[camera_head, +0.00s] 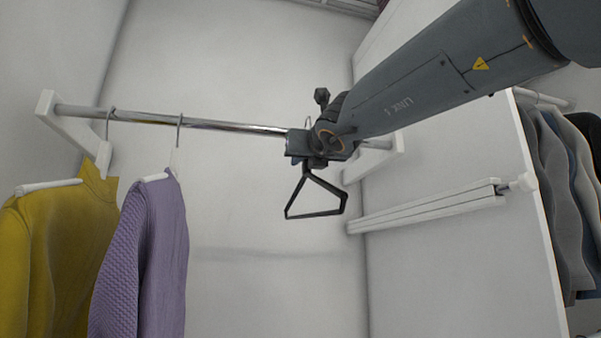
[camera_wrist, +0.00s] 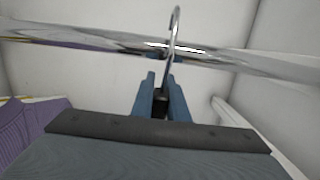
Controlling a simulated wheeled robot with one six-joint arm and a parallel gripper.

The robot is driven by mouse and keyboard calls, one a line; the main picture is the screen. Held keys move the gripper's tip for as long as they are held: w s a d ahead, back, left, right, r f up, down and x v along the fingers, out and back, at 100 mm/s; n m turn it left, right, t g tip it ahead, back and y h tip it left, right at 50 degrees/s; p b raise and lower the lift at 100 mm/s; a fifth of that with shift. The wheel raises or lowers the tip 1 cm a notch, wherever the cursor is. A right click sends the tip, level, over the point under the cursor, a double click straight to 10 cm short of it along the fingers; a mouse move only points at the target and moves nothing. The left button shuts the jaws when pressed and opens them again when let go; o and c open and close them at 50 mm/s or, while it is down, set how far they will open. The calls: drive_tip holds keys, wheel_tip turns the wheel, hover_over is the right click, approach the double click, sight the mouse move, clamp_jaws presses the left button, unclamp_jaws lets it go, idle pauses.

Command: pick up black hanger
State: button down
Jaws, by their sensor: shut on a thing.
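The black hanger (camera_head: 316,213) hangs just below my gripper (camera_head: 305,158) in the head view, its triangular frame empty of clothes. In the wrist view my gripper (camera_wrist: 159,98) has its two blue fingers closed around the hanger's dark neck (camera_wrist: 160,101). The hanger's metal hook (camera_wrist: 173,35) rises above the fingers and passes at the chrome rail (camera_wrist: 215,55). I cannot tell whether the hook rests on the rail. In the head view my wrist hides the hanger's neck and part of the rail (camera_head: 225,126).
A yellow sweater (camera_head: 62,255) and a purple sweater (camera_head: 146,255) hang on the rail to the left. A white lower bar (camera_head: 430,213) sits on the right wall. Dark clothes (camera_head: 560,195) hang beyond the partition. The space below the hanger is clear.

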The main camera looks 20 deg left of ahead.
drive_tip(key=shift+s+d+f+t+y+b, duration=0.5)
drive_tip(key=shift+s+t+b, duration=0.2)
drive_tip(key=shift+b, duration=4)
